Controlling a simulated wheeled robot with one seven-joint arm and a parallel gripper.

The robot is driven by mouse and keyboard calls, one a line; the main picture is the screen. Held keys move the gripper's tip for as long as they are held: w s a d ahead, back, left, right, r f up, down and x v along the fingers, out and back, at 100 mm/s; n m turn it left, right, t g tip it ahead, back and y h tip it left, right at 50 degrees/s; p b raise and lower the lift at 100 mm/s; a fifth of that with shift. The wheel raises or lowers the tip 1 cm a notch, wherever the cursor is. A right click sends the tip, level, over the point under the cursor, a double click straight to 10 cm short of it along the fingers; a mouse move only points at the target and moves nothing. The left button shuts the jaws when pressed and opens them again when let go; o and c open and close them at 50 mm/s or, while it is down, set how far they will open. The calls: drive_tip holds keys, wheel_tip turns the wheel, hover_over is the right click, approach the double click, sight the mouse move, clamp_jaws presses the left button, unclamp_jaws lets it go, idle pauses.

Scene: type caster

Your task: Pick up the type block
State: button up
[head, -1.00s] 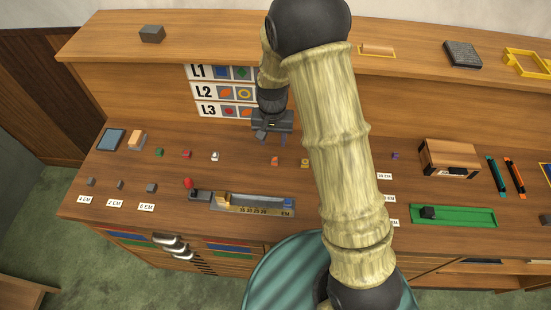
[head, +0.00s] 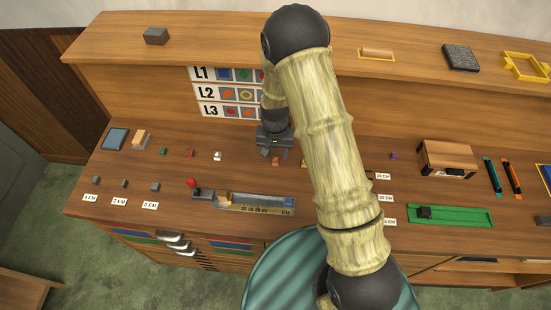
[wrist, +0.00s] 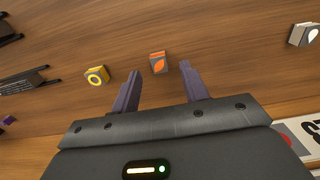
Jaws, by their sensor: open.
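Small type blocks stand in a row on the desk. The block with an orange leaf mark (wrist: 158,62) lies just beyond and between my fingertips in the wrist view, and it also shows in the head view (head: 275,161). A block with a yellow ring (wrist: 97,75) is left of my fingers, and a block with a white mark (wrist: 303,34) is far right. My gripper (wrist: 159,72) is open and empty, pointing down at the desk. In the head view my gripper (head: 275,152) is just above and behind the orange block. The task does not say which block is meant.
A composing tray (head: 255,206) lies in front. A wooden box (head: 447,158) and a green tray (head: 470,215) stand at right. The sign board (head: 225,93) is behind my gripper.

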sight(275, 161)
drive_tip(key=shift+f+p, duration=0.35)
drive_tip(key=shift+f, duration=1.05)
clamp_jaws()
